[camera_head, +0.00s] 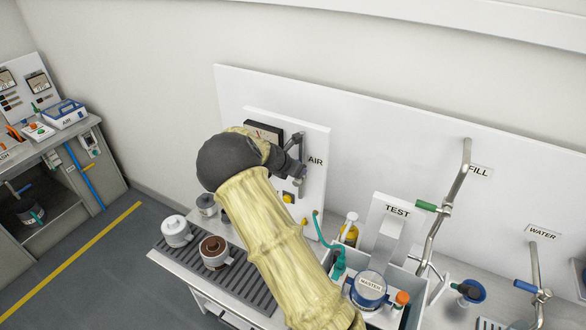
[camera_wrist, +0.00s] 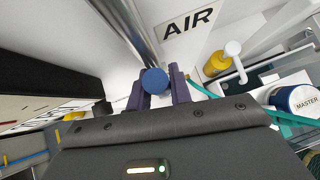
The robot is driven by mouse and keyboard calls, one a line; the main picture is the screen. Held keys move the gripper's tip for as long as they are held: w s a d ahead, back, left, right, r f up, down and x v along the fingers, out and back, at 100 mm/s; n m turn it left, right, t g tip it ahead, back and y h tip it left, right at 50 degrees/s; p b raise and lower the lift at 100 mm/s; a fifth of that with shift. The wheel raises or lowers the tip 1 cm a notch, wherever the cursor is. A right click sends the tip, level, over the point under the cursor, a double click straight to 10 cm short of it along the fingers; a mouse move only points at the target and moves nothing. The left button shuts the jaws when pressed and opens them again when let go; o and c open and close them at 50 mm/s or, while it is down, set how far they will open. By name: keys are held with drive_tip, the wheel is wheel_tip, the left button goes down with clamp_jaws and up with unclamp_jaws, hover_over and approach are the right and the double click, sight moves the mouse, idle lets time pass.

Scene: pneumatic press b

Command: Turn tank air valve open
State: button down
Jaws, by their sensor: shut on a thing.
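The white AIR panel (camera_head: 316,200) stands against the wall in the head view, with a gauge (camera_head: 263,130) at its upper left. Its AIR label also shows in the wrist view (camera_wrist: 188,22). A metal pipe (camera_wrist: 140,32) runs down the panel to a round blue valve handle end (camera_wrist: 154,78). My gripper (camera_wrist: 158,88) has its two dark fingers on either side of this blue handle and is shut on it. In the head view my gripper (camera_head: 297,172) is at the panel, and my arm hides part of the panel and most of the handle.
A TEST stand (camera_head: 397,212) and a blue-lidded MASTER container (camera_head: 370,286) are to the right. The FILL pipe (camera_head: 452,190) has a green handle. Several cups, including a brown-topped one (camera_head: 214,250), stand on the slatted bench (camera_head: 258,290) at lower left.

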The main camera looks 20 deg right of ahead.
drive_tip(key=shift+f, duration=0.1)
drive_tip(key=c, duration=1.3)
unclamp_jaws()
drive_tip(key=b+v, duration=0.5)
drive_tip(key=v, duration=1.2)
drive_tip(key=shift+a+r, duration=0.15)
drive_tip(key=shift+r, duration=0.1)
